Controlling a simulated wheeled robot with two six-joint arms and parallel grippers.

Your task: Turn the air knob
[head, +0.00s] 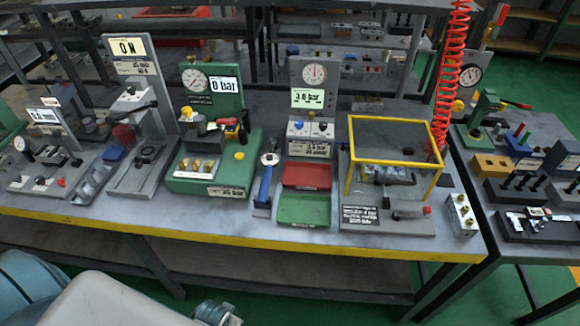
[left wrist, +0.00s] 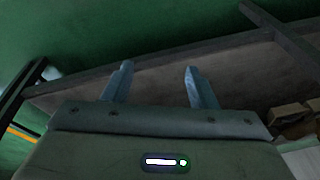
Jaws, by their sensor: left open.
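The panel with a round gauge and a "3.0 bar" display (head: 307,98) stands upright at the middle back of the bench. A grey block with small blue-and-white knobs (head: 310,130) sits under it; I cannot tell for sure which part is the air knob. A green station with a gauge and a "0 bar" display (head: 224,86) stands to its left. My left gripper (left wrist: 157,70) is open and empty in the left wrist view, its two fingers apart, facing green floor and a low shelf, away from the stations. My right gripper is in neither view.
The bench has a yellow front edge (head: 200,232). A red tray (head: 307,175) and a green tray (head: 304,209) lie before the gauge panel. A yellow-framed clear box (head: 395,125) and a red coiled hose (head: 452,75) stand to the right.

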